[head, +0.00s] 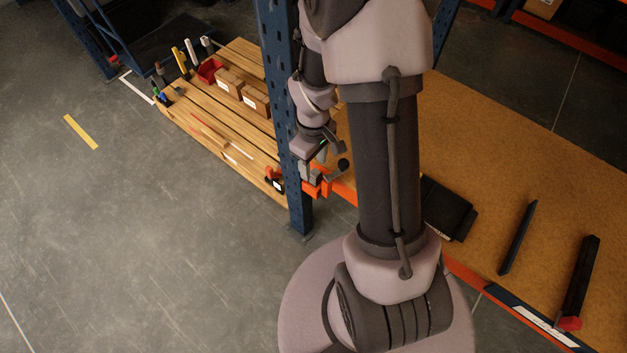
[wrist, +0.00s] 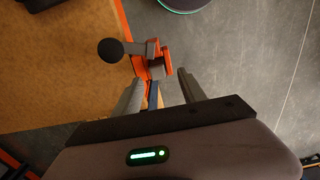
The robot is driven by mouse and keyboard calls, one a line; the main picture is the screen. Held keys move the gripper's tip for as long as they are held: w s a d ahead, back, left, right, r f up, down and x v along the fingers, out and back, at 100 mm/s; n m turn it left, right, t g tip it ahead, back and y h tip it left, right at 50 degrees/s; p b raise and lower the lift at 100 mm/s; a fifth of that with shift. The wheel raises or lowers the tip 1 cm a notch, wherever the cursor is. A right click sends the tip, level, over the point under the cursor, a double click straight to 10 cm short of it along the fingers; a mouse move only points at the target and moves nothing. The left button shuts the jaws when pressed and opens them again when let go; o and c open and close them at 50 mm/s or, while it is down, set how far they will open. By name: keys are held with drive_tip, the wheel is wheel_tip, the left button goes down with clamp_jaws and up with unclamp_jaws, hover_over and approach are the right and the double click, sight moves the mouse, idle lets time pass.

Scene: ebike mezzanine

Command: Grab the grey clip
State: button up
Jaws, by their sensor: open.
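The grey clip (wrist: 153,48) is in the wrist view, on an orange rack part just beyond my fingertips. A dark round knob (wrist: 110,50) sticks out to its left. In the head view the clip (head: 332,175) and knob show beside the blue post, close to my gripper (head: 322,162). In the wrist view my gripper (wrist: 161,77) is open, with one finger on each side of the line towards the clip. I see nothing held. Whether a finger touches the clip cannot be told.
A blue rack post (head: 279,100) stands close left of my arm. A slatted wooden bench (head: 210,118) behind it carries boxes and tools. On the right, a brown shelf board (head: 480,170) carries a black flat item (head: 447,208) and dark bars. Grey floor lies open at left.

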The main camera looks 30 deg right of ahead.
sight(315, 172)
drive_tip(key=f+b, duration=0.1)
drive_tip(key=f, duration=0.2)
drive_tip(key=f+b, duration=0.1)
drive_tip(key=f, duration=0.1)
drive_tip(key=shift+d+f+b, duration=0.2)
drive_tip(key=shift+f+b, duration=0.2)
drive_tip(key=shift+s+r, duration=0.1)
drive_tip(key=shift+r, duration=0.1)
drive_tip(key=shift+c, duration=0.7)
clamp_jaws()
